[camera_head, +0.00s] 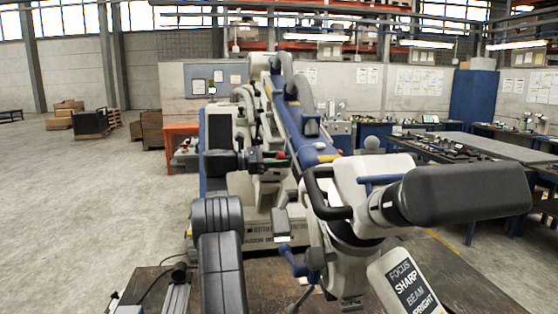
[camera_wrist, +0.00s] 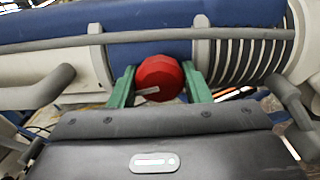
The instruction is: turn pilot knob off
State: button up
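The pilot knob is a round red knob (camera_wrist: 160,76) on the blue and pale arm of the machine, in the middle of the wrist view. A short grey pointer (camera_wrist: 148,91) on its face points left and slightly down. My gripper (camera_wrist: 159,78) has its two green fingers on either side of the knob, close to its edges. I cannot tell whether they press on it or leave a small gap.
A grey pipe (camera_wrist: 50,43) runs across just above the knob. A ribbed pale collar (camera_wrist: 250,58) is to its right, and a grey curved handle (camera_wrist: 45,87) to its left. In the head view a large black-ended eyepiece part (camera_head: 465,192) fills the right foreground.

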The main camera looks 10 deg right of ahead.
jog(key=shift+m+p, duration=0.3)
jog(key=shift+m, duration=0.2)
jog(key=shift+m+p, duration=0.45)
jog(key=shift+m, duration=0.55)
jog(key=m, duration=0.4)
jog(key=shift+m, duration=0.3)
jog(key=m, duration=0.4)
jog(key=shift+f, duration=0.1)
jog(key=shift+m+b, duration=0.9)
jog(key=shift+m, duration=1.5)
jog(key=o, duration=1)
